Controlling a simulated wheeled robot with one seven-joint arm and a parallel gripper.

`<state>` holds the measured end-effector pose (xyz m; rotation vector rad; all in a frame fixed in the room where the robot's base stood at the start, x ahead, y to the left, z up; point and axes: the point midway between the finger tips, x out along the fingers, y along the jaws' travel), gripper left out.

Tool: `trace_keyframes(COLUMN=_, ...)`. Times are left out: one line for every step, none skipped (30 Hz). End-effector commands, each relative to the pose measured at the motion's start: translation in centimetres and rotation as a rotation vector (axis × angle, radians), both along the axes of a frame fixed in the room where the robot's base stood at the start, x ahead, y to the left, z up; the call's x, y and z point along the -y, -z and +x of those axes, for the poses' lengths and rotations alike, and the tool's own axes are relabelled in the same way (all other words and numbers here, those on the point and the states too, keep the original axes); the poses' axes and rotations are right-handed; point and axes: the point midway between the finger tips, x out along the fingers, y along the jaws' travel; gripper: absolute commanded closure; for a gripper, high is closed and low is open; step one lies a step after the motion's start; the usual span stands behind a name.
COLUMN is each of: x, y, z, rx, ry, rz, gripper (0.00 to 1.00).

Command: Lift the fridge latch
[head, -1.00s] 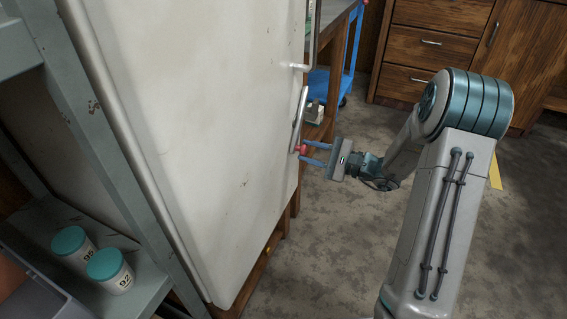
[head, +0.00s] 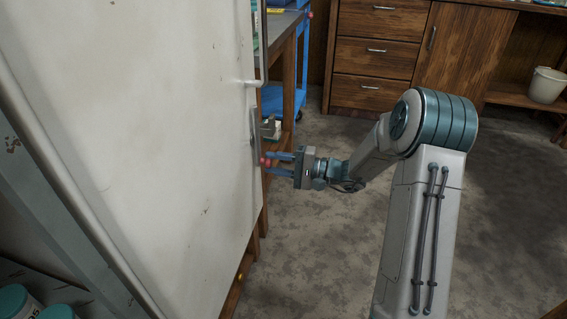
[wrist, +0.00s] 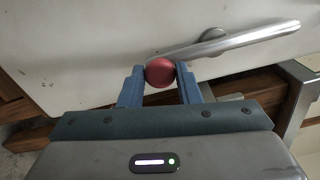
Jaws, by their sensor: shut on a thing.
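The white fridge door (head: 165,130) fills the left of the head view. Its latch (head: 256,135) is a slim metal lever near the door's right edge, with a red knob (head: 265,162) at its lower end. In the wrist view the lever (wrist: 240,40) runs from the red knob (wrist: 160,72) up to the right, past a round mount on the door. My gripper (head: 272,162) is shut on the red knob. In the wrist view the knob sits between my two blue fingertips (wrist: 160,76), close to the door face.
A fixed door handle (head: 258,80) stands above the latch. A wooden bench (head: 282,70) and a blue cart (head: 285,100) are behind the door edge. Wooden drawers (head: 375,55) line the back. The grey floor (head: 310,240) around my arm is clear.

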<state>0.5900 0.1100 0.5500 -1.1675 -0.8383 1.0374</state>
Motion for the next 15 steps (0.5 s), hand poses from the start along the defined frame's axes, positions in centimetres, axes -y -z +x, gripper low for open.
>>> trace_keyframes(x=0.01, y=-0.04, z=0.12, rx=0.006, ry=0.002, rz=-0.002, gripper=1.0)
trace_keyframes(x=0.0, y=-0.04, z=0.13, rx=0.006, ry=0.002, rz=-0.003, gripper=1.0)
trace_keyframes(x=0.01, y=-0.03, z=0.13, rx=0.006, ry=0.002, rz=-0.003, gripper=1.0)
trace_keyframes(x=0.01, y=-0.04, z=0.13, rx=0.006, ry=0.003, rz=-0.003, gripper=1.0)
trace_keyframes(x=0.03, y=-0.04, z=0.14, rx=0.006, ry=0.003, rz=-0.003, gripper=1.0)
trace_keyframes(x=0.04, y=-0.05, z=0.15, rx=0.006, ry=0.003, rz=-0.003, gripper=1.0)
trace_keyframes(x=0.05, y=-0.05, z=0.15, rx=0.006, ry=0.003, rz=-0.003, gripper=1.0)
trace_keyframes(x=0.05, y=-0.05, z=0.15, rx=0.006, ry=0.004, rz=-0.003, gripper=1.0)
trace_keyframes(x=0.06, y=-0.06, z=0.15, rx=0.006, ry=0.004, rz=-0.003, gripper=1.0)
trace_keyframes(x=0.08, y=-0.05, z=0.16, rx=0.006, ry=0.004, rz=-0.003, gripper=1.0)
trace_keyframes(x=0.08, y=-0.05, z=0.16, rx=0.006, ry=0.004, rz=-0.003, gripper=0.64)
trace_keyframes(x=0.09, y=-0.05, z=0.15, rx=0.006, ry=0.004, rz=-0.003, gripper=0.53)
trace_keyframes(x=0.09, y=-0.05, z=0.15, rx=0.006, ry=0.004, rz=-0.003, gripper=0.48)
trace_keyframes(x=0.11, y=-0.05, z=0.15, rx=0.005, ry=0.004, rz=-0.003, gripper=0.48)
trace_keyframes(x=0.12, y=-0.04, z=0.14, rx=0.005, ry=0.004, rz=-0.003, gripper=0.48)
